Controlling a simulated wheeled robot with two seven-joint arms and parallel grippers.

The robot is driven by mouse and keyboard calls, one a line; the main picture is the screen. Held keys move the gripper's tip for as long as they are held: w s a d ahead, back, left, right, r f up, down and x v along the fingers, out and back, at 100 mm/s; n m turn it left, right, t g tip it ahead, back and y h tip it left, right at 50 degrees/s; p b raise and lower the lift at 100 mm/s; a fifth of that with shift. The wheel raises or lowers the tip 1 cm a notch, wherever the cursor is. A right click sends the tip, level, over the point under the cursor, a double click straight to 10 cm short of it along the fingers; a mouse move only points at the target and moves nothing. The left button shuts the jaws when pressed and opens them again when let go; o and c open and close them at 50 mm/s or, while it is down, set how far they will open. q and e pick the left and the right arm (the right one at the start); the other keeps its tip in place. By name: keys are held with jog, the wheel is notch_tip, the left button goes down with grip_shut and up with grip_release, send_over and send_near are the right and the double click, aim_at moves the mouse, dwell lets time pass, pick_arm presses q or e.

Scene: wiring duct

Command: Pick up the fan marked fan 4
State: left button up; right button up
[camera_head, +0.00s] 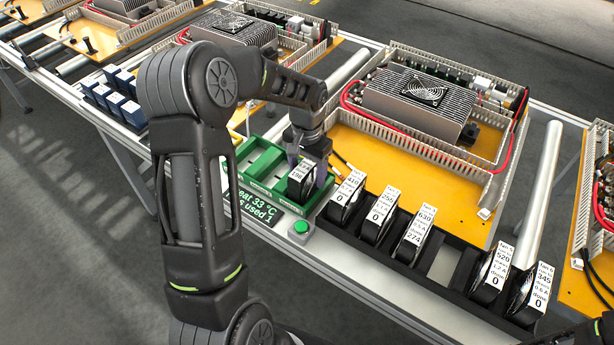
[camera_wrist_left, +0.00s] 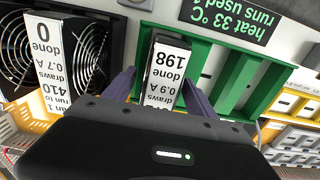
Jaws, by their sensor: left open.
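A black fan with a white label reading 198 done (camera_head: 301,182) stands in the right end of the green tray (camera_head: 262,163). It also shows in the left wrist view (camera_wrist_left: 163,75). The name line of its label is hidden by my gripper, so I cannot read fan 4 there. My left gripper (camera_head: 308,167) is open over this fan. In the left wrist view its two fingers (camera_wrist_left: 160,90) stand on either side of the fan, with small gaps.
A black rack (camera_head: 440,262) holds several labelled fans, with one empty slot between the 630 and 520 fans. A green button (camera_head: 301,228) and a heat display (camera_head: 256,204) sit before the tray. A yellow-based duct unit (camera_head: 450,172) stands behind the rack.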

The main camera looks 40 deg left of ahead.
pick_arm(q)
jog(key=shift+f, duration=0.5)
jog(key=shift+c, duration=0.5)
grip_shut()
jog(key=shift+r, duration=0.1)
